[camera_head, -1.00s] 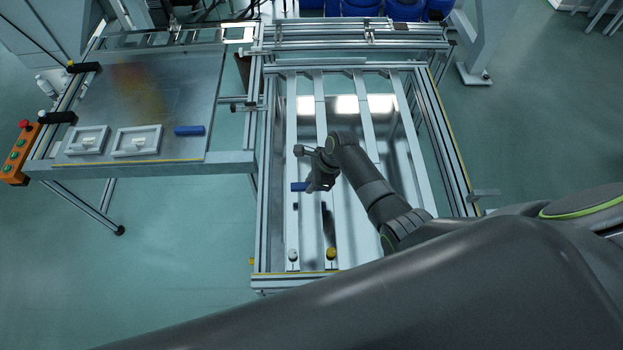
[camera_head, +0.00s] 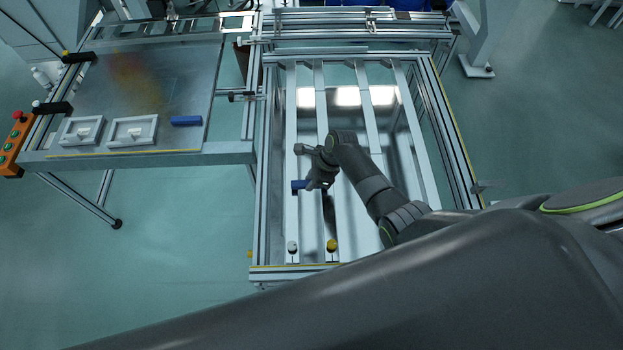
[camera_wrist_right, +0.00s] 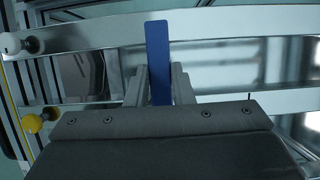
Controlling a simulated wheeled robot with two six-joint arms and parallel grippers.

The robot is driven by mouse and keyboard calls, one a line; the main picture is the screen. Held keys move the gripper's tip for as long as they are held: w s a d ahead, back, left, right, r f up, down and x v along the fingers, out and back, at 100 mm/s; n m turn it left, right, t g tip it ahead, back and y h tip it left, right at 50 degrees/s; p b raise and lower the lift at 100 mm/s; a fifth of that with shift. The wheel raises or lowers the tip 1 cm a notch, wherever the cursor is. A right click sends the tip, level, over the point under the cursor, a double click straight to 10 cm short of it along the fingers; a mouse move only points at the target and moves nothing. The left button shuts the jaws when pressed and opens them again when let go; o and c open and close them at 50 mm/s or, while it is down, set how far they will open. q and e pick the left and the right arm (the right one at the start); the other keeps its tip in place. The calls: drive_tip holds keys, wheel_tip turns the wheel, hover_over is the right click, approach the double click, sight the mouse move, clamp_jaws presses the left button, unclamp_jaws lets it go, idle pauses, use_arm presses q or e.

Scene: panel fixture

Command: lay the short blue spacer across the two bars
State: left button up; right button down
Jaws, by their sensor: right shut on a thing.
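The short blue spacer (camera_head: 298,186) is in my right gripper (camera_head: 314,185), over the white-knob bar (camera_head: 292,220) and the yellow-knob bar (camera_head: 328,215). In the right wrist view the spacer (camera_wrist_right: 158,50) stands between the two fingers of the gripper (camera_wrist_right: 159,88), which is shut on it. Its far end crosses the white-knob bar (camera_wrist_right: 240,25); its near part is over the yellow-knob bar (camera_wrist_right: 235,110), partly hidden by the gripper. It lies crosswise to both bars, very close to them; I cannot tell whether it touches. My left gripper is not in view.
A side table (camera_head: 160,90) at the left bears another blue block (camera_head: 186,121) and two pale trays (camera_head: 132,131). The white knob (camera_head: 292,247) and yellow knob (camera_head: 332,245) stand at the bars' near ends. Further bars (camera_head: 368,110) run to the right.

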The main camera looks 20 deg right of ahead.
drive_tip(key=shift+f+b, duration=0.4)
drive_tip(key=shift+f, duration=0.2)
drive_tip(key=c, duration=1.2)
unclamp_jaws()
drive_tip(key=shift+o, duration=0.2)
drive_tip(key=shift+d+r, duration=0.2)
drive_tip(key=shift+r, duration=0.3)
drive_tip(key=p+v, duration=0.2)
drive_tip(key=v, duration=1.4)
drive_tip(key=shift+s+d, duration=0.15)
drive_tip(key=shift+s, duration=0.05)
